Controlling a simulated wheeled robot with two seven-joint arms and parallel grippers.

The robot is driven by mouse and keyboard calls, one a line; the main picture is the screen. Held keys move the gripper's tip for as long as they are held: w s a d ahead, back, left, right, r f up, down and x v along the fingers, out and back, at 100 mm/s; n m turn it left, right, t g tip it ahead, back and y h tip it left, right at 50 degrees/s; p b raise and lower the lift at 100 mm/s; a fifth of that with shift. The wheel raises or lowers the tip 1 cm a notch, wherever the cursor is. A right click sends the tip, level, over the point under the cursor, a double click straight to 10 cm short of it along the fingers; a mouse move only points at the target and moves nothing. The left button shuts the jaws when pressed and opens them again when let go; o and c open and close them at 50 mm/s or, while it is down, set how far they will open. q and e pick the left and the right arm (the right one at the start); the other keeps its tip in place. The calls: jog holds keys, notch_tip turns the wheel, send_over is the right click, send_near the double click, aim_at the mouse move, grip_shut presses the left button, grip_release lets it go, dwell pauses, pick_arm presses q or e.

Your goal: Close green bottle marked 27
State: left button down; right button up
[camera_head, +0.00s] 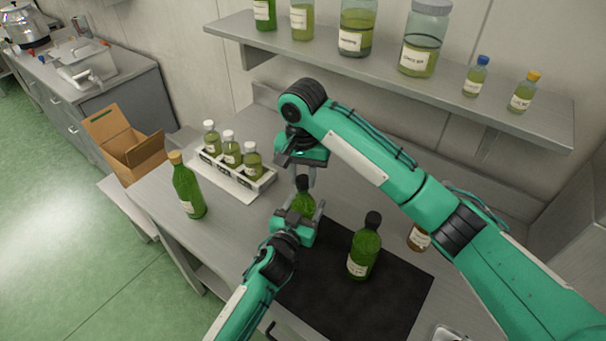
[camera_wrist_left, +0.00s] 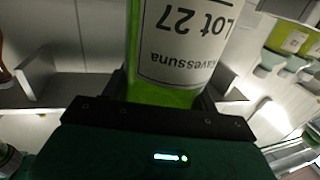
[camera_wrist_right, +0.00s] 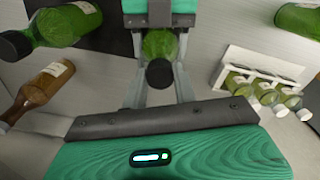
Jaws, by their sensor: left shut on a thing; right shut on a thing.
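The green bottle marked 27 (camera_head: 302,204) stands upright above the back left part of the black mat (camera_head: 345,300). Its label reads "Lot 27" in the left wrist view (camera_wrist_left: 185,40). My left gripper (camera_head: 303,214) is shut around its body. My right gripper (camera_head: 302,178) points down from above and is shut on the black cap (camera_wrist_right: 160,73). In the right wrist view the cap lies in line with the bottle, at its neck. Whether it is screwed tight I cannot tell.
Another green bottle with a black cap (camera_head: 364,247) stands on the mat. A yellow-capped green bottle (camera_head: 187,188) is at the left edge. A white rack (camera_head: 246,189) holds small bottles. A brown bottle (camera_head: 419,238) stands behind my right arm. A shelf (camera_head: 400,78) overhangs the back.

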jog(key=m, duration=0.5)
jog(key=shift+r, duration=0.1)
jog(key=m, duration=0.3)
jog(key=shift+w, duration=0.1)
pick_arm(q)
jog(key=shift+f, duration=0.1)
pick_arm(e)
jog(key=o, duration=1)
notch_tip(320, 180, up, 12)
pick_arm(q)
jog(key=shift+c, duration=1.5)
grip_release()
